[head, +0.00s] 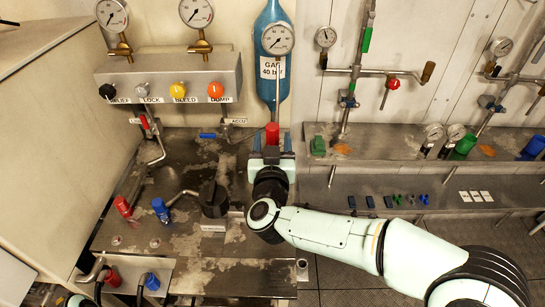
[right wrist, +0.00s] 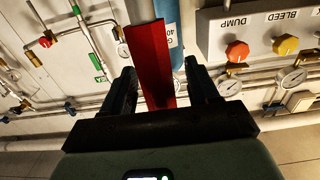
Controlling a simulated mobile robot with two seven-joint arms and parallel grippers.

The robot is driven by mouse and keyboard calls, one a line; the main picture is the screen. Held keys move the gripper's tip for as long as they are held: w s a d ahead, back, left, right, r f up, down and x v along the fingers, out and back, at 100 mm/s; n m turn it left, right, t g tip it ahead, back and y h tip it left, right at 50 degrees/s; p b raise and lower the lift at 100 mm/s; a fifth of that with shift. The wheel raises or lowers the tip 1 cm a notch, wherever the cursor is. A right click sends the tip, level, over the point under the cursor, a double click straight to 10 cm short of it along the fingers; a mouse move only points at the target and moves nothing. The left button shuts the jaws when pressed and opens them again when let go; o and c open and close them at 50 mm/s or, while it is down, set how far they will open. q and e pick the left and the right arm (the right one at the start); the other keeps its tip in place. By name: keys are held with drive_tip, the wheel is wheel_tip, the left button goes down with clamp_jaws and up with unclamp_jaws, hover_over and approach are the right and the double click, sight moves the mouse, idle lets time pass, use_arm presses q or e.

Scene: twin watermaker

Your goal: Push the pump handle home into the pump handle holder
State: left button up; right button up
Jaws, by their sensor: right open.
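A red grip, which I take to be the pump handle (head: 272,131), stands in front of the blue gas cylinder in the head view. A thin grey rod runs up from it. My right gripper (head: 272,143) is open, with one finger on each side of the red grip. In the right wrist view the red grip (right wrist: 152,62) rises between the two fingers of the right gripper (right wrist: 163,92), with a gap visible on each side. I cannot make out the pump handle holder; the lower end of the grip is hidden by my gripper. My left gripper is not in view.
A blue gas cylinder (head: 272,88) with a gauge stands behind. A valve panel (head: 170,72) with coloured knobs is at upper left. A black knob (head: 213,199) and red and blue valves (head: 161,210) stand on the stained bench left of my right arm. Pipework lines the right wall.

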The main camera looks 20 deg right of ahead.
drive_tip(key=shift+w+d, duration=0.15)
drive_tip(key=shift+w, duration=0.35)
drive_tip(key=shift+r, duration=0.1)
clamp_jaws()
drive_tip(key=shift+r, duration=0.1)
wheel_tip(320, 180, up, 20)
drive_tip(key=p, duration=0.6)
